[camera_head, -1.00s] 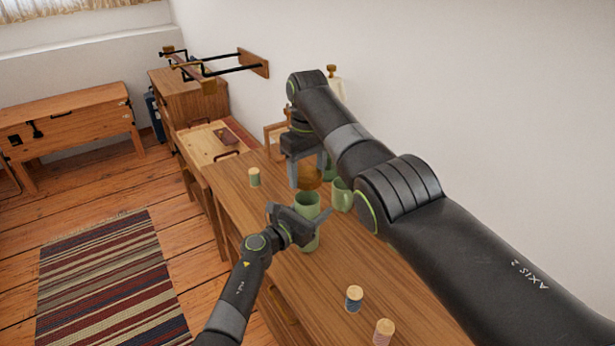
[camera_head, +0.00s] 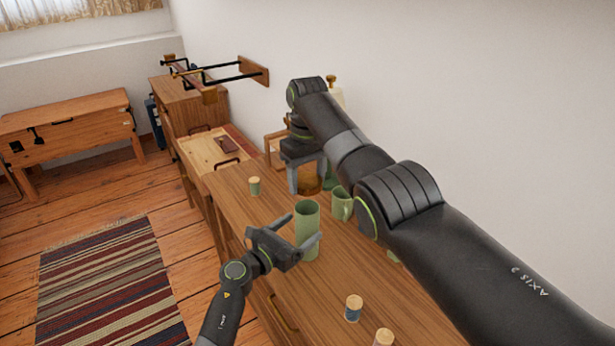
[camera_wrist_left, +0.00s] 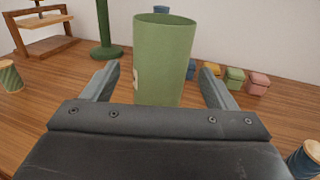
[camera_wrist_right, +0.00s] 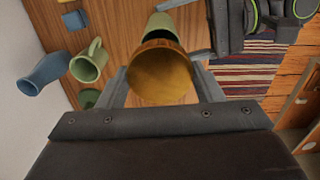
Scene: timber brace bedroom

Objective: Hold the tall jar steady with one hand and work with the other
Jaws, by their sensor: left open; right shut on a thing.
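My right gripper (camera_head: 308,186) is shut on an amber-brown, round-mouthed vessel (camera_wrist_right: 160,75), beyond the jar in the head view. The jar (camera_wrist_right: 160,24) is partly hidden behind that vessel in the right wrist view.
A green mug (camera_head: 341,206) stands right of the jar. Cork-topped spools (camera_head: 353,309) stand nearer me, another (camera_head: 254,187) further back. Small coloured boxes (camera_wrist_left: 235,79) and a wooden stand (camera_wrist_left: 40,30) are behind the jar.

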